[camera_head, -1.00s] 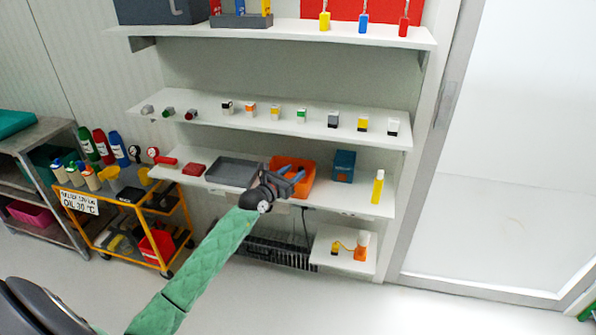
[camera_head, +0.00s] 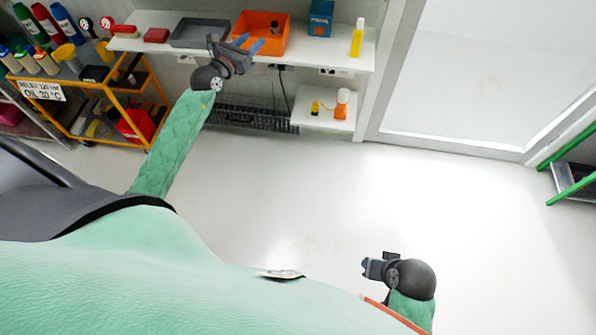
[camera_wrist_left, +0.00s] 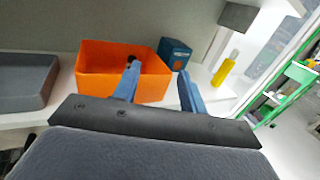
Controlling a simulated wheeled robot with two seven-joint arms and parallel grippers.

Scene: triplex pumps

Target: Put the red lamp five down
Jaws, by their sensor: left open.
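My left gripper (camera_head: 248,43) is open, its two blue fingers apart, at the front of the orange bin (camera_head: 246,22) on the shelf. In the left wrist view the fingers (camera_wrist_left: 158,72) stand in front of the orange bin (camera_wrist_left: 100,75) with nothing between them. I cannot make out a red lamp in either current view. My right gripper (camera_head: 372,268) is low over the floor, its fingers unclear.
A grey tray (camera_head: 187,43) and red block (camera_head: 156,35) sit left of the bin. A blue box (camera_head: 320,18) and yellow bottle (camera_head: 357,38) stand to its right. A yellow trolley (camera_head: 100,90) is at the left. The floor (camera_head: 290,190) is clear.

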